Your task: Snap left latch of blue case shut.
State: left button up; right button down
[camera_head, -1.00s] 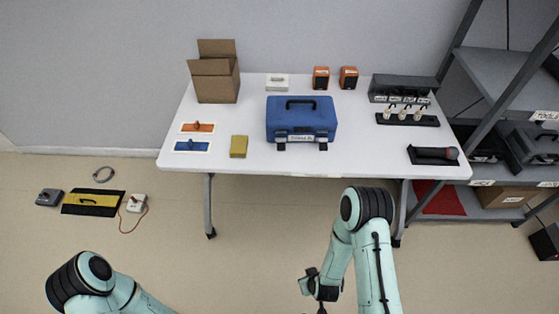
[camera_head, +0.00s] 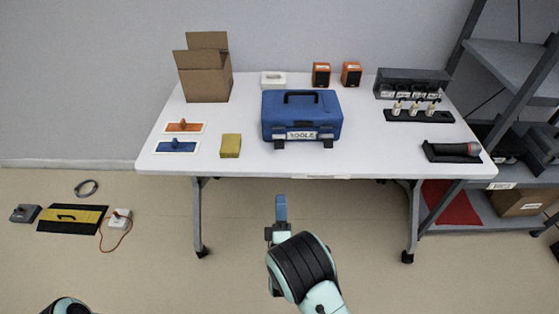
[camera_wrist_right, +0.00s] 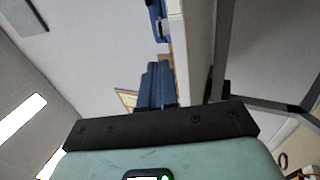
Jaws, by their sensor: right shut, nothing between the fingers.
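The blue case (camera_head: 302,112) stands upright on the white table, lid down, with its handle on top and a TOOLS label on its front. Its dark left latch (camera_head: 278,144) and right latch (camera_head: 326,143) show low on the front, either side of the label; whether they are snapped is too small to tell. My right gripper (camera_head: 281,203) is in front of the table, below the left latch in the picture and apart from the case. Its blue fingers are shut and empty; they also show in the right wrist view (camera_wrist_right: 156,84). My left gripper is out of view.
The white table (camera_head: 240,168) has its front edge between my right gripper and the case. A yellow sponge-like block (camera_head: 230,146) lies left of the case, and a black holder with a cylinder (camera_head: 452,151) lies far right. A cardboard box (camera_head: 204,82) stands behind left.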

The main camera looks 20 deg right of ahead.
aim_at(280, 166)
jog(key=shift+w, duration=0.15)
jog(key=b+x, duration=0.2)
jog(key=x, duration=1.1)
jog(key=shift+w+d+r+b, duration=0.2)
jog(key=shift+w+b, duration=0.1)
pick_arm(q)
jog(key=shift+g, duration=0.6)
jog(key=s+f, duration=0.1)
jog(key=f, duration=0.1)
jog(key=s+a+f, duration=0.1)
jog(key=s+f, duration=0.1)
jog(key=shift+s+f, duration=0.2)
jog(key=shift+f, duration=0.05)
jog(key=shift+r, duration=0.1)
